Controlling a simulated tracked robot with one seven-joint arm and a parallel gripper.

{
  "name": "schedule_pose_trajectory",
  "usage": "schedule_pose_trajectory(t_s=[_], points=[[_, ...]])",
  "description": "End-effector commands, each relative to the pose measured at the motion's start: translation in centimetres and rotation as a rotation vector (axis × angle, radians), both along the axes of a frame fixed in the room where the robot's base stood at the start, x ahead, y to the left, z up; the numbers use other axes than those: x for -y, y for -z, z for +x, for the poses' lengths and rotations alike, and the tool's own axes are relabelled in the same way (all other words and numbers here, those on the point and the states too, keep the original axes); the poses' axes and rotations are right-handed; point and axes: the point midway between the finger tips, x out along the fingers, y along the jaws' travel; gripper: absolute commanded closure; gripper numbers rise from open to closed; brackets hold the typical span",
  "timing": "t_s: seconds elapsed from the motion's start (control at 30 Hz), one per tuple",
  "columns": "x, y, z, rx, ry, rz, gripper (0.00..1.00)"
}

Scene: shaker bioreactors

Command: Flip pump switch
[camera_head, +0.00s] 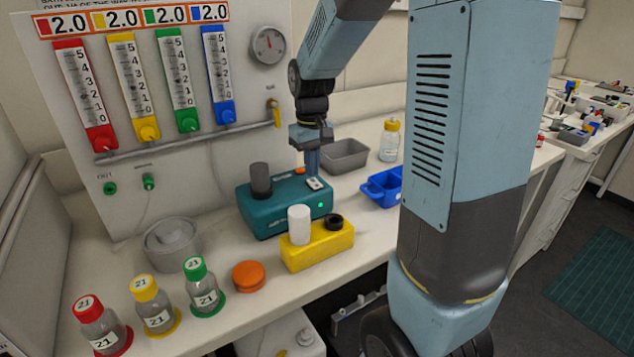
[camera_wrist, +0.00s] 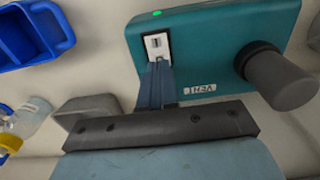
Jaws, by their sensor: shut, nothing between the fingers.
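The pump is a teal box (camera_head: 268,207) on the bench, with a dark grey cylinder on its left end and a lit green light on its front. It also shows in the wrist view (camera_wrist: 205,35). A small white switch plate (camera_wrist: 157,43) sits on its top, also visible in the head view (camera_head: 315,184). My gripper (camera_head: 313,172) points down over the right end of the pump. In the wrist view its blue fingers (camera_wrist: 159,70) are closed together, with tips right beside the switch plate. I cannot tell whether they touch the switch.
A yellow block (camera_head: 320,250) holding a white cylinder and a black ring stands in front of the pump. A blue bin (camera_head: 380,188) and a grey tray (camera_head: 345,155) are to the right. Capped bottles (camera_head: 203,290) and an orange lid (camera_head: 249,276) are at front left.

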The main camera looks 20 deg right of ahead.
Motion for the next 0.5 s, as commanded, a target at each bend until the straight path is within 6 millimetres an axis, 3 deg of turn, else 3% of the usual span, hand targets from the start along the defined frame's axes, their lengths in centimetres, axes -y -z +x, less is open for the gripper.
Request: schedule_pose_trajectory(t_s=[0.5], points=[[0.00, 0.66, 0.02, 0.000, 0.000, 0.000, 1.00]])
